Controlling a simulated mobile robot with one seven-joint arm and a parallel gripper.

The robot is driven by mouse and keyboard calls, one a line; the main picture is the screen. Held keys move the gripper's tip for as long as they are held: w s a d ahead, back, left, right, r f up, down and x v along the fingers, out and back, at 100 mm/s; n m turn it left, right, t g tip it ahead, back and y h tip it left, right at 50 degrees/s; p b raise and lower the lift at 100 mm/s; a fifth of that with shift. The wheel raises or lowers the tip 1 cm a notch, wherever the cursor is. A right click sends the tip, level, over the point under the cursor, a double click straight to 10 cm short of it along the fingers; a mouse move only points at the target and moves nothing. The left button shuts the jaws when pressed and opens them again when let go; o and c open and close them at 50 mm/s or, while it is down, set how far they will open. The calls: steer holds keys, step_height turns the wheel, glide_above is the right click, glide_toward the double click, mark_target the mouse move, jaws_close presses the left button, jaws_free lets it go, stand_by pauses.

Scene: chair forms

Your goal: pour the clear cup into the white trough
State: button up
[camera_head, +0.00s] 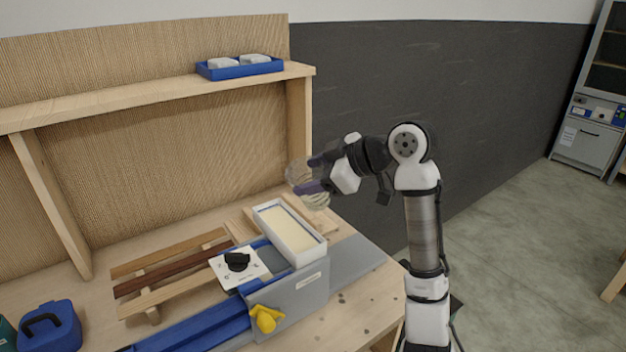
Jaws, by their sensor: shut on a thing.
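The clear cup (299,173) is a see-through vessel held in the air above the back right end of the white trough. My gripper (312,175) is shut on the clear cup, with its dark purple fingers against the cup's side. The cup looks tilted, but its exact angle and what is in it are hard to make out. The white trough (309,254) is a long open box with a pale cream inside. It sits on the grey end of a blue and grey device on the bench. The cup and trough look apart.
A wooden workbench (372,307) with a back board carries a shelf (130,97). A blue tray (207,74) with white blocks sits on the shelf. A black knob (237,261), yellow handle (266,318), wooden slats (160,262) and blue case (62,330) are left or in front of the trough.

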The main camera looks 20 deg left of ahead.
steer(key=shift+s+a+f+n+t+h+b, duration=0.15)
steer(key=shift+n+t+h+b, duration=0.15)
steer(key=shift+n+t+b, duration=0.5)
steer(key=shift+s+d+f+n+t+h+b, duration=0.1)
steer(key=shift+f+n+t+h+b, duration=0.15)
steer(key=shift+b, duration=0.95)
steer(key=n+t+b, duration=0.1)
steer(key=b, duration=0.1)
steer(key=f+t+h+b, duration=0.1)
steer(key=b, duration=0.1)
steer(key=shift+s+a+n, duration=0.25)
steer(key=shift+s+n, duration=0.05)
steer(key=shift+n, duration=0.05)
steer(key=b, duration=0.1)
steer(key=f+n+t+h+b, duration=0.1)
steer(key=b, duration=0.1)
steer(key=shift+s+a, duration=0.15)
steer(key=shift+s, duration=0.1)
steer(key=shift+r, duration=0.1)
steer(key=shift+s+f+n+t+b, duration=0.4)
steer(key=shift+n+t+b, duration=0.25)
steer(key=shift+b, duration=0.25)
steer(key=shift+s+a+f+n+t+h+b, duration=0.15)
steer(key=shift+f+n+t+b, duration=0.15)
steer(key=shift+b, duration=0.25)
steer(key=shift+s+f+n+t+h+b, duration=0.1)
steer(key=shift+f+t+b, duration=0.1)
steer(key=shift+f+b, duration=0.25)
